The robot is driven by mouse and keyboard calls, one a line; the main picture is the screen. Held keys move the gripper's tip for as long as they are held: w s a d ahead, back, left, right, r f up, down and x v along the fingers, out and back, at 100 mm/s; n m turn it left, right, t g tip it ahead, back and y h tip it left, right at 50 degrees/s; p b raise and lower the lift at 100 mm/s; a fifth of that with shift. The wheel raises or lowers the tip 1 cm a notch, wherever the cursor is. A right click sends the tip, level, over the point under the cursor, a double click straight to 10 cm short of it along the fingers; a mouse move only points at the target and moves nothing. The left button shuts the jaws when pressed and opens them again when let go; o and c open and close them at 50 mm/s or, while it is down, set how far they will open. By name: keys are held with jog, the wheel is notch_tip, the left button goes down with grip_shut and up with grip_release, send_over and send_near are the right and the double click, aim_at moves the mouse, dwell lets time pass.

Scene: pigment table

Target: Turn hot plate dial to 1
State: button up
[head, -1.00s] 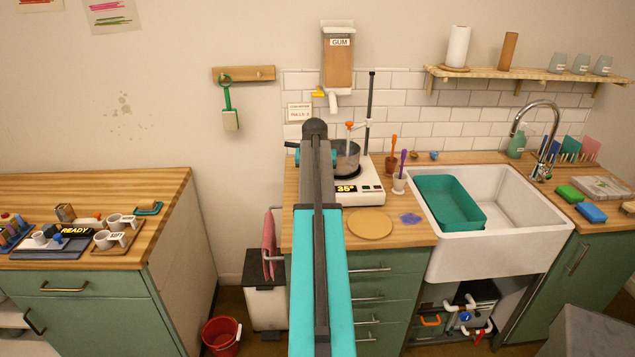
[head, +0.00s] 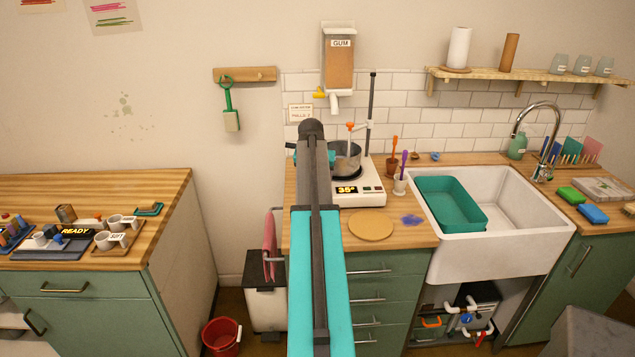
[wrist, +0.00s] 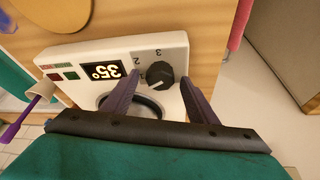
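The white hot plate (head: 371,195) stands on the counter, its display (wrist: 103,72) reading 35°. A pale mark shows on the dial's lower part in the picture. My gripper (wrist: 159,77) is open, its two purple fingers on either side of the dial in the picture. I cannot tell whether they touch it. In the head view my arm hides the dial and the fingers. A grey pot (head: 346,158) sits on the plate.
A stand rod (head: 371,100) rises behind the hot plate. A round cork mat (head: 371,225) lies in front. The sink (head: 520,200) with a teal tray (head: 437,189) is further right.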

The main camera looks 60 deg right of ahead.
jog(key=shift+a, duration=0.1)
jog(key=b+v, duration=0.3)
jog(key=v, duration=1)
jog(key=shift+r, duration=0.35)
jog(key=shift+a, duration=0.1)
dwell(0.3)
